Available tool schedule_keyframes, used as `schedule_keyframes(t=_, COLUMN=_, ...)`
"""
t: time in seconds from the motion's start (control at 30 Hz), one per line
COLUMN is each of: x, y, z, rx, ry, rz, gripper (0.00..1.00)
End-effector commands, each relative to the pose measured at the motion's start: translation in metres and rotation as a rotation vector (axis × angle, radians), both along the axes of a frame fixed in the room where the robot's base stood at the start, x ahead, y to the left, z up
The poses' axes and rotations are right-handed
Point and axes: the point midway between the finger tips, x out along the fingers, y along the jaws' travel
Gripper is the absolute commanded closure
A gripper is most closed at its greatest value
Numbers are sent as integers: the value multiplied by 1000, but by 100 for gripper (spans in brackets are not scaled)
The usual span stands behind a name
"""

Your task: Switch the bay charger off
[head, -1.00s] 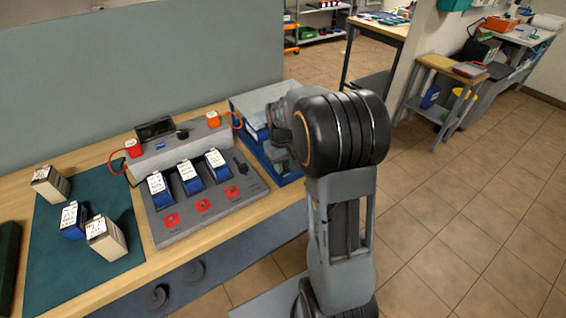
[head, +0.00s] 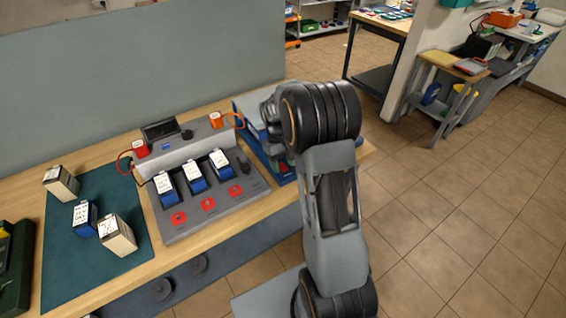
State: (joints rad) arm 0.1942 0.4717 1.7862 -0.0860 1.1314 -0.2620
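The bay charger (head: 176,227) is a grey unit on the wooden bench. Three blue batteries with white labels, the left (head: 166,190), middle (head: 195,178) and right one (head: 221,165), sit in its bays. A red square with a round centre lies before each bay. A dark display (head: 161,130) and a black knob (head: 187,134) are on its raised back part. A black lever-like part (head: 243,165) is right of the bays. Whether the charger is on is too small to tell. My arm stands right of the charger; my gripper is hidden behind it.
A teal mat (head: 67,272) left of the charger holds two cream batteries (head: 117,235) (head: 60,183) and a blue one (head: 85,218). A dark green case (head: 17,285) is at the left edge. A blue bin (head: 280,168) stands close right of the charger, partly behind my arm.

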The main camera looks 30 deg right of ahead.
Motion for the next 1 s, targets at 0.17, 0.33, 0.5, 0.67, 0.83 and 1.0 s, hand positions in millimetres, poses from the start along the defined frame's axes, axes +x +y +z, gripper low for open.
schedule_keyframes(t=0.17, x=0, y=0, z=0, rx=0, ry=0, rz=0, gripper=49)
schedule_keyframes(t=0.33, x=4, y=0, z=13, rx=-1, ry=-4, rz=0, gripper=49)
schedule_keyframes(t=0.5, x=12, y=1, z=43, rx=0, ry=-5, rz=0, gripper=49)
schedule_keyframes(t=0.67, x=21, y=3, z=76, rx=0, ry=-5, rz=0, gripper=49)
schedule_keyframes(t=0.83, x=28, y=3, z=105, rx=-1, ry=-3, rz=0, gripper=49)
schedule_keyframes(t=1.0, x=33, y=4, z=124, rx=0, ry=-1, rz=0, gripper=49)
